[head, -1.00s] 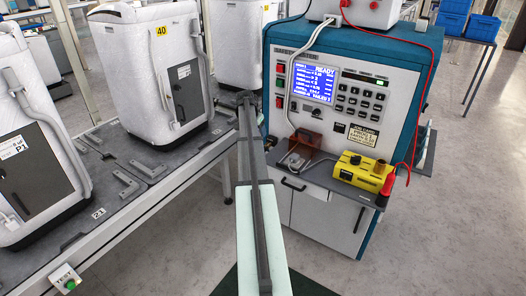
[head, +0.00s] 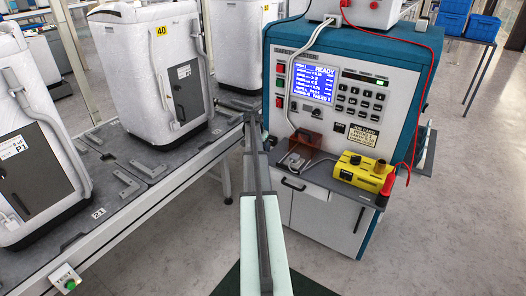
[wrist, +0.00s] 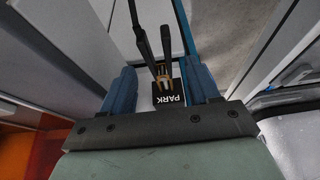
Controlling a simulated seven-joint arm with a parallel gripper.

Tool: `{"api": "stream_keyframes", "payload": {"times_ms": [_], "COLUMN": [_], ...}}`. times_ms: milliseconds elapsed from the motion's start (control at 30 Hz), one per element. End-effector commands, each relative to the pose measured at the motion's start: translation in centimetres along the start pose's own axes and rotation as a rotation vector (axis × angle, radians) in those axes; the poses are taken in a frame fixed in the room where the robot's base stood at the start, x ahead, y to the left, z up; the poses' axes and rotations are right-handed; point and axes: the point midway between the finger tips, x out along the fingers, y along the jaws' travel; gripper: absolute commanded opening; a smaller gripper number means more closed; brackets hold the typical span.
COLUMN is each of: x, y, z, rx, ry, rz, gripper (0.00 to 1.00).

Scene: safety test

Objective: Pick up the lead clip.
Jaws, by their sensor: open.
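The lead clip (wrist: 166,48) shows in the wrist view as slim black arms with copper-coloured jaws. Its jaws are at a black block marked PARK (wrist: 168,98); whether they grip it I cannot tell. My gripper (wrist: 161,78) has its two blue fingers spread, one on each side of the clip and block, with a gap visible on both sides. Nothing is held. In the head view, my arm reaches away to the left side of the tester (head: 345,100), and the clip cannot be made out there.
A conveyor bench (head: 150,165) with white units (head: 150,70) runs along the left. The tester's shelf carries a brown hinged box (head: 305,143), a yellow device (head: 358,170) and a red probe (head: 388,187) on a red lead. Open floor lies at the right.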

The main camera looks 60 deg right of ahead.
Motion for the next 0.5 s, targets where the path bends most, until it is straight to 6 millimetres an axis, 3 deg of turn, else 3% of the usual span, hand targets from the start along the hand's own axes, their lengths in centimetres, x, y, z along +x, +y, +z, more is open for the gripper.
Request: {"api": "stream_keyframes", "payload": {"times_ms": [133,367,500], "x": [1.56,1.64,1.63], "y": [-0.04,0.0,0.0], "z": [-0.04,-0.02,-0.02], "rx": [0.0,0.0,0.0], "ry": [0.0,0.001,0.0], "rz": [0.0,0.0,0.0], "gripper": [0.6,0.6,0.47]}}
